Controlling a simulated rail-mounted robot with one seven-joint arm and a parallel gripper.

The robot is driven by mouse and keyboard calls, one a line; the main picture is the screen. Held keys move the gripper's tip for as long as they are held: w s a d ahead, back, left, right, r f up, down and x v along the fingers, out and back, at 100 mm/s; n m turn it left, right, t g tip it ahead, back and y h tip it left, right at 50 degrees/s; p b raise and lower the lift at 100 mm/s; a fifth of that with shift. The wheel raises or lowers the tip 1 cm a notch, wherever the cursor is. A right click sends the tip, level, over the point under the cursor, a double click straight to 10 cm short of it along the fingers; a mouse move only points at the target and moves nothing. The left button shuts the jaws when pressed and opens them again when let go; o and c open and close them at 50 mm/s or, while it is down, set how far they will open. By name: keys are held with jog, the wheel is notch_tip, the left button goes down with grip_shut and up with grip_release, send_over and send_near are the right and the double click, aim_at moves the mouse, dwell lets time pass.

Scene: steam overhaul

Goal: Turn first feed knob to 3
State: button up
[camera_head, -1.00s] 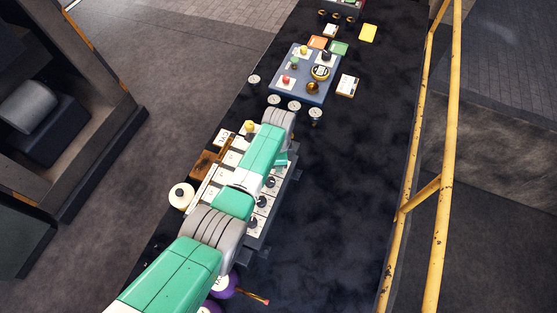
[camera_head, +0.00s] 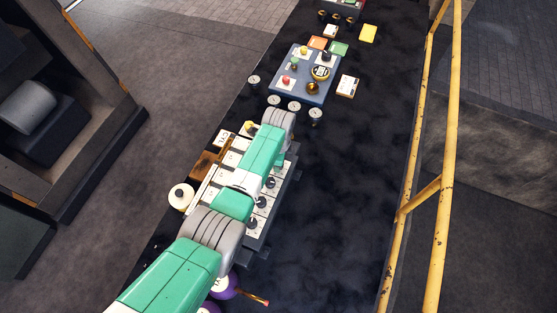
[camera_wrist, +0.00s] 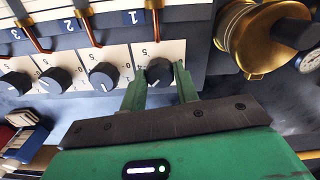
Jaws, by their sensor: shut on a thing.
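In the wrist view, a row of black knobs sits on white dial cards with printed numbers. My gripper (camera_wrist: 160,88) is shut on the rightmost black knob (camera_wrist: 159,71), one green finger on each side of it. A "5" shows above this knob; the rest of its scale is partly hidden by the knob and fingers, and I cannot read its setting. The neighbouring knobs (camera_wrist: 103,75) stand free to the left. In the head view, my arm hides my gripper and the held knob; other knobs of the row (camera_head: 270,182) show beside the arm.
Copper-coloured levers (camera_wrist: 88,27) with blue number tags rise behind the dials. A brass fitting (camera_wrist: 243,38) stands close at the right. In the head view, a blue panel (camera_head: 315,92) lies farther along the dark bench, and a yellow railing (camera_head: 450,130) runs at the right.

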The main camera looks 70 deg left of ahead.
jog(key=o, duration=1)
jog(key=shift+c, duration=0.2)
notch_tip(320, 180, up, 8)
jog(key=shift+f+p, duration=0.1)
jog(key=shift+p, duration=0.4)
